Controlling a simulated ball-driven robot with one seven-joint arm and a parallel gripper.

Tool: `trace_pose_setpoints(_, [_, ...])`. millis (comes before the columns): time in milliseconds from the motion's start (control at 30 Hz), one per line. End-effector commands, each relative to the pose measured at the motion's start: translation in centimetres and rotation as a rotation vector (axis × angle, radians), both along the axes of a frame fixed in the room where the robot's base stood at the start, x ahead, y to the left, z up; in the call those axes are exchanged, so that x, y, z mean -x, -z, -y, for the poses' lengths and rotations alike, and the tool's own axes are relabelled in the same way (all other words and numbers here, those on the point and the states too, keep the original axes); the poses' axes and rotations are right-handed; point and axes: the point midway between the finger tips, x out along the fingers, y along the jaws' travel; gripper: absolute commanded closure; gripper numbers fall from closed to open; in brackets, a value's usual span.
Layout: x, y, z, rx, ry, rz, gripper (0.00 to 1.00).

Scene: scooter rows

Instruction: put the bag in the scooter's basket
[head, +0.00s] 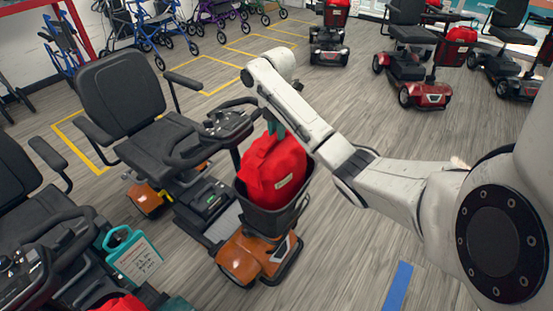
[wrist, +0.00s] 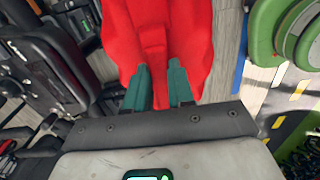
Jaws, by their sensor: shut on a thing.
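The red bag (head: 272,167) sits in the mouth of the dark basket (head: 264,193) on the front of an orange scooter (head: 252,254). Its upper part stands above the rim and its lower part is hidden inside. My gripper (head: 274,129) reaches down from above, with its green fingers at the top of the bag. In the wrist view the two fingers (wrist: 158,86) are shut on the bag's strap, and the red bag (wrist: 188,28) fills the space beyond them. The basket is not clearly visible in the wrist view.
The scooter's black seat (head: 124,92) and handlebar (head: 212,130) stand left of the basket. Red scooters (head: 425,92) stand at the back right. Floor right of the basket is open.

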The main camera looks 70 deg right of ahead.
Motion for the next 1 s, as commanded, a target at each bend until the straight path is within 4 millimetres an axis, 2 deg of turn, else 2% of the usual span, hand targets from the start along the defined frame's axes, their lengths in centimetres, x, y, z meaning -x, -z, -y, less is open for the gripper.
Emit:
trace_pose_setpoints(133, [0.1,2.3,0.1,0.001,0.000,-0.002,1.00])
trace_pose_setpoints(367, [0.0,4.2,0.0,0.001,0.000,-0.001,1.00])
trace_pose_setpoints(600, [0.0,7.2,0.1,0.002,0.000,0.000,1.00])
trace_pose_setpoints(1000, [0.0,7.8,0.0,0.001,-0.001,0.001,1.00])
